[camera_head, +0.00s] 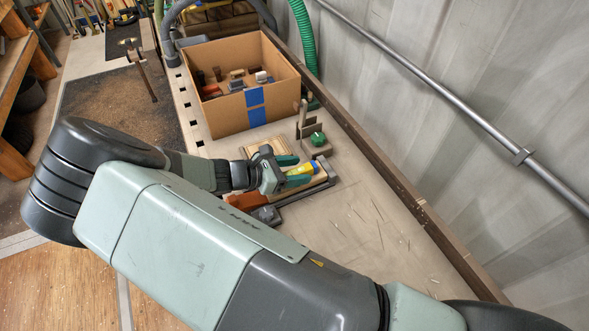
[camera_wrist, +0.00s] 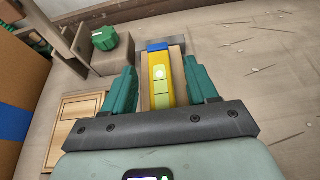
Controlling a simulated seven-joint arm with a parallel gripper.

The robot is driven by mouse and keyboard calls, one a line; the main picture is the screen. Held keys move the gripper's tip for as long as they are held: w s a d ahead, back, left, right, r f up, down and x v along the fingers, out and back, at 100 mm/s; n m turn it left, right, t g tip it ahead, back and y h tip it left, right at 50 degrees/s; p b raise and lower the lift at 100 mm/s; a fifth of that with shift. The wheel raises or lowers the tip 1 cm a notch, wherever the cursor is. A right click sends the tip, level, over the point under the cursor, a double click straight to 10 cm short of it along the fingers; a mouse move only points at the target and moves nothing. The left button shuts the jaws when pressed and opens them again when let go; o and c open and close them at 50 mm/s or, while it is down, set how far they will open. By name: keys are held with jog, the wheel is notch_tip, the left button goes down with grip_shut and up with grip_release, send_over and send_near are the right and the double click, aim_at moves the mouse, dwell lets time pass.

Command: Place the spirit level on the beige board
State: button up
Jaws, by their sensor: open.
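The spirit level (camera_wrist: 160,80) is a yellow bar with pale green vials and a blue end, lying lengthwise between my fingers. It also shows in the head view (camera_head: 301,168). My gripper (camera_wrist: 160,68) is open, its green fingers on either side of the level with a visible gap at each side. In the head view my gripper (camera_head: 295,171) is low over the bench. Under the level is a tan wooden piece (camera_wrist: 177,58). A light beige wooden board (camera_wrist: 72,128) with a grooved border lies to the left, partly hidden by my gripper; it also shows in the head view (camera_head: 270,147).
A cardboard box (camera_head: 225,112) with blue tape and several small items stands behind. A block with a green knob (camera_head: 318,139) is close beyond my gripper. A grey metal clamp-like bar (camera_head: 310,192) is beside the level. The bench (camera_head: 370,225) to the right is mostly clear.

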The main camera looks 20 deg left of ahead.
jog(key=v, duration=1.2)
jog(key=shift+r, duration=0.15)
jog(key=w+d+r+m+g+y, duration=0.35)
jog(key=d+r+m, duration=0.35)
jog(key=d+r, duration=0.35)
jog(key=w+d+r+m+g+y, duration=0.2)
jog(key=d+r+m+g, duration=0.3)
jog(key=d+r+m, duration=0.55)
jog(key=s+d+r+m+t+y, duration=0.4)
jog(key=s+d+r+m, duration=0.5)
jog(key=s+d+r, duration=0.4)
jog(key=shift+s+d+r, duration=0.3)
jog(key=shift+s+d, duration=0.5)
jog(key=shift+t, duration=0.25)
